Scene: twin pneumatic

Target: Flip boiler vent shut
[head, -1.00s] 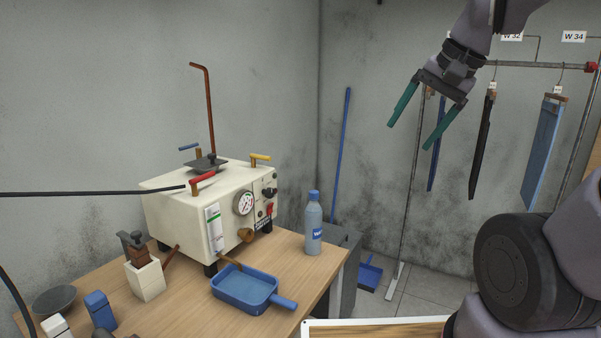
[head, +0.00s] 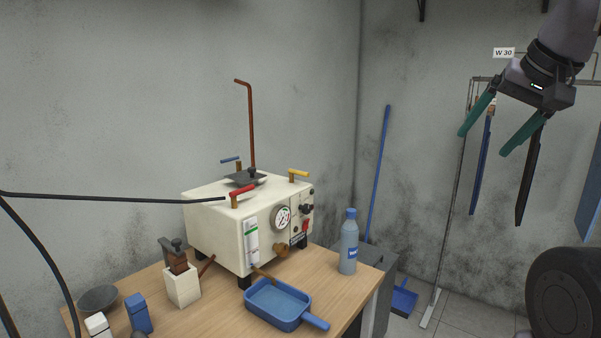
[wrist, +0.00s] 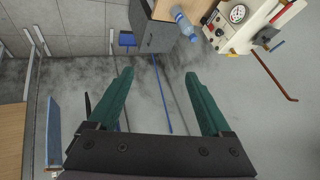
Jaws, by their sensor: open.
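The boiler (head: 222,231) is a cream box on short black feet on the wooden table. On its top are a red lever (head: 243,190), a yellow lever (head: 298,173) and a blue lever (head: 230,160), each on a brass stem. I cannot tell which one is the vent. A gauge (head: 282,217) and switches are on its front. My gripper (head: 483,137) is open and empty, high to the right of the boiler and well apart from it. In the wrist view the boiler (wrist: 232,38) shows at the upper right, beyond the green fingers (wrist: 160,100).
A blue bottle (head: 348,250) and a blue tray (head: 271,303) stand in front of the boiler. A bent rust-red pipe (head: 251,125) rises behind its top. A black hose (head: 120,199) reaches it from the left. A garment rack (head: 453,200) stands at the right.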

